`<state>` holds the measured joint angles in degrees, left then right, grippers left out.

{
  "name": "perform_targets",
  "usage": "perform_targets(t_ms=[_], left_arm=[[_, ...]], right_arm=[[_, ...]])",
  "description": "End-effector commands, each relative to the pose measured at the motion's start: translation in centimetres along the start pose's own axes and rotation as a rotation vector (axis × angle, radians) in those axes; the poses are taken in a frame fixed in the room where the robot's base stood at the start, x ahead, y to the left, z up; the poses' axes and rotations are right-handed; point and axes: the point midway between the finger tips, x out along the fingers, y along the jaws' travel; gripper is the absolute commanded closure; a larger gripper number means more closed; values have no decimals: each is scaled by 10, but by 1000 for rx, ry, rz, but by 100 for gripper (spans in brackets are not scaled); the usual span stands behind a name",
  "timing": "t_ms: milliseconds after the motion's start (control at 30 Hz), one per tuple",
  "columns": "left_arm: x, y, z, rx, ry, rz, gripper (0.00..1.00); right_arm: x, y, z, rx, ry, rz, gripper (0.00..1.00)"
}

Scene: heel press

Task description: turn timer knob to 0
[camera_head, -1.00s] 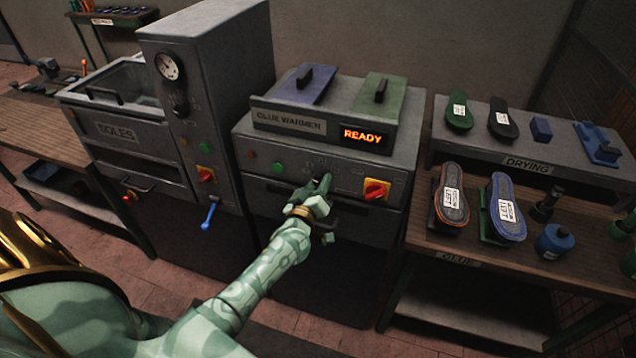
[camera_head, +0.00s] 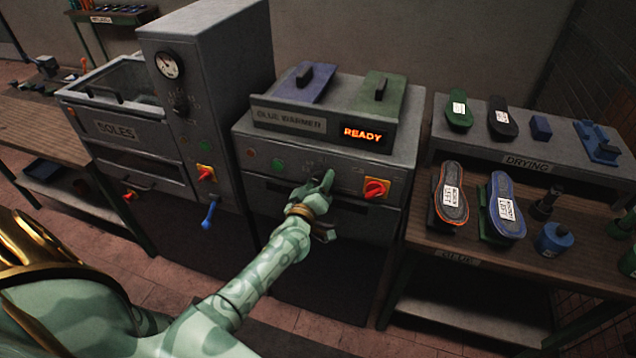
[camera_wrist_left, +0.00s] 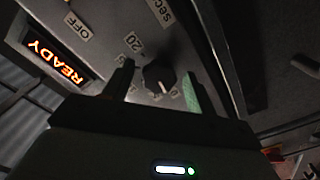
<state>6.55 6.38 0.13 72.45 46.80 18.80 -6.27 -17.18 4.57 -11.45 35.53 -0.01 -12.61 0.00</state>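The timer knob (camera_wrist_left: 158,78) is dark and round with a pale pointer mark, on the grey panel of the glue warmer (camera_head: 289,123). In the left wrist view its pointer aims toward the bottom, slightly right. A "20" and "sec" label show above it; figures near the pointer are too small or hidden to read. My left gripper (camera_wrist_left: 157,84) is open, one finger on each side of the knob with visible gaps. In the head view, the left gripper (camera_head: 322,190) is at the warmer's front panel and hides the knob. My right gripper is not in view.
A red-and-yellow switch (camera_head: 375,189) is right of my gripper, and a green button (camera_head: 278,165) is left of it. The display (camera_head: 362,135) reads READY. The soles machine (camera_head: 205,90) stands left; a table with insoles (camera_head: 508,205) stands right.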

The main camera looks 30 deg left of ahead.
Motion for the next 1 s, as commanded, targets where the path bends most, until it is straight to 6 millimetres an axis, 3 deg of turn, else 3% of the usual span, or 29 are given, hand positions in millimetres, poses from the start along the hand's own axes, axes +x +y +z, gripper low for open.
perform_targets(t_ms=[167,267,700,833,1000], left_arm=[[-4,0,0,0,0,0,43],[-17,0,0,0,-1,0,43],[-129,-1,1,1,-2,-2,43],[-150,-1,0,1,-1,-1,43],[-162,0,0,-1,1,0,43]], right_arm=[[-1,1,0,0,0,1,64],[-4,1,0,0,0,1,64],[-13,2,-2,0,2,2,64],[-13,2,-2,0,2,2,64],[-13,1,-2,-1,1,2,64]])
